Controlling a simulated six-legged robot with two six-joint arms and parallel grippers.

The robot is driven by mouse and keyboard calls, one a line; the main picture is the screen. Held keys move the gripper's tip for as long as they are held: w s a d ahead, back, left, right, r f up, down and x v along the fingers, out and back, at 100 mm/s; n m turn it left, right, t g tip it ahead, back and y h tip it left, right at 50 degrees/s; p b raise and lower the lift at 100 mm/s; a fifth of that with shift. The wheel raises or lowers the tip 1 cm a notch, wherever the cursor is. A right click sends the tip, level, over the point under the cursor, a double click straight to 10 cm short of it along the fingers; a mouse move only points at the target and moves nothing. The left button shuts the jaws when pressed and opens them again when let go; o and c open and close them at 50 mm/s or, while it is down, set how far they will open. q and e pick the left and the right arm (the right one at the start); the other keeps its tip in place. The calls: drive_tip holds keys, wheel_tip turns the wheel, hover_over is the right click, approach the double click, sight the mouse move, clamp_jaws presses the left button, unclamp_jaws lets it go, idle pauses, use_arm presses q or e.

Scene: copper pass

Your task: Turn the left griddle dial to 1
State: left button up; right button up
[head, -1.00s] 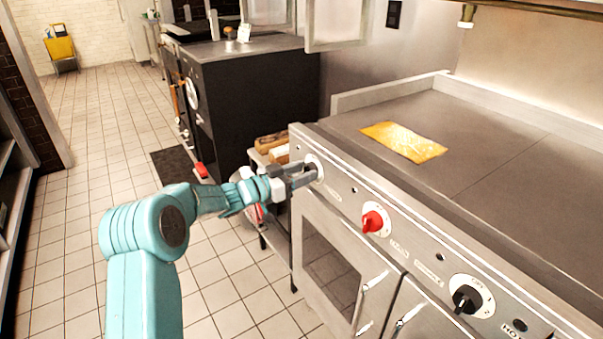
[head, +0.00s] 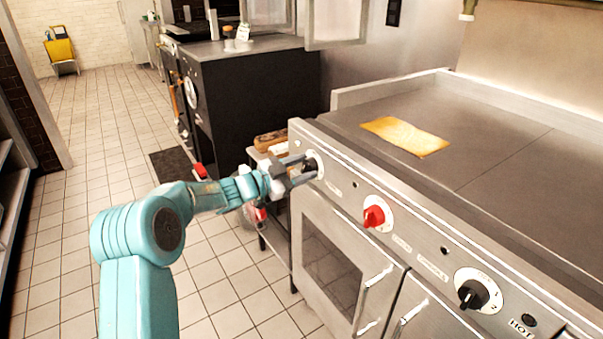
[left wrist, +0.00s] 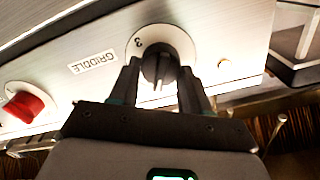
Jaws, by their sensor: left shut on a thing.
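The left griddle dial (head: 311,167) is a black knob on a round white plate at the near-left end of the steel front panel. In the left wrist view, the dial (left wrist: 158,66) is between the two dark fingers of my left gripper (left wrist: 160,76), beside a "GRIDDLE" label. A "3" shows at the upper left of its plate; other numbers are hidden or unreadable. My left gripper (head: 303,172) is shut on the dial, one finger on each side. My right gripper is not in view.
A red knob (head: 374,216) and another black dial (head: 473,294) sit farther right on the same panel. Oven doors with handles (head: 374,299) are below. A yellow sheet (head: 405,136) lies on the griddle top (head: 480,150). Tiled floor (head: 110,110) is open at left.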

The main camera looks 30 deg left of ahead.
use_arm(q)
drive_tip(key=shift+d+f+m+b, duration=0.1)
drive_tip(key=shift+m+b, duration=0.9)
drive_tip(key=shift+m, duration=1)
drive_tip(key=o, duration=1)
drive_tip(key=p+v, duration=0.1)
drive_tip(key=v, duration=1.5)
drive_tip(key=shift+s+p, duration=0.2)
drive_tip(key=shift+p, duration=0.2)
